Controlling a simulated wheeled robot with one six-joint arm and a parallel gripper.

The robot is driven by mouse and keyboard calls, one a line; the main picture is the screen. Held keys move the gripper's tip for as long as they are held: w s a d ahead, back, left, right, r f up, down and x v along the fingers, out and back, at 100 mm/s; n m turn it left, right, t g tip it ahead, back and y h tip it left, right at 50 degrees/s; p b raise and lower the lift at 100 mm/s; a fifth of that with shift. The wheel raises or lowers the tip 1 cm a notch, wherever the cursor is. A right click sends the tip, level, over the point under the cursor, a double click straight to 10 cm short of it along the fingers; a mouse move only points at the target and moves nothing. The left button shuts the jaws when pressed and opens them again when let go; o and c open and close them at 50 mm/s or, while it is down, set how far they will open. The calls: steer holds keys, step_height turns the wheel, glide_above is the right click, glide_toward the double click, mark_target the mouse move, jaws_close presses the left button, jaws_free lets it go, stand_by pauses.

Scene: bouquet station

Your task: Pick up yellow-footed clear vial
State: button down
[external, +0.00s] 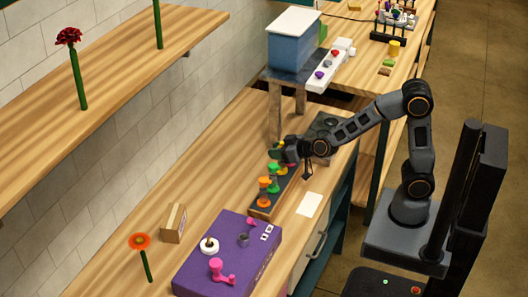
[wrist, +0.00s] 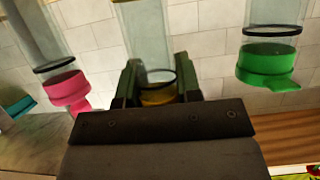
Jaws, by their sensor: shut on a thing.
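The yellow-footed clear vial (wrist: 150,38) stands between my gripper's fingers in the wrist view, with its amber-yellow foot low behind the palm. My gripper (wrist: 157,82) is shut on it. In the external view my gripper (external: 283,150) is at the far part of a narrow wooden tray (external: 261,213), and the vial is too small and covered to make out clearly. A pink-footed vial (wrist: 68,90) is to the left and a green-footed vial (wrist: 268,62) to the right in the wrist view, both apart from the fingers.
An orange-footed piece (external: 264,190) stands near the tray's front end. A purple box (external: 215,270) with knobs, a small cardboard box (external: 173,223) and a white card (external: 309,205) lie nearby. A blue container (external: 294,45) stands behind. Bare wood lies left of the tray.

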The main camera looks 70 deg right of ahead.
steer(key=s+d+r+p, duration=0.2)
steer(key=s+r, duration=0.8)
steer(key=s, duration=0.3)
steer(key=shift+s+d+r+p, duration=0.15)
steer(key=shift+s+r+p, duration=0.2)
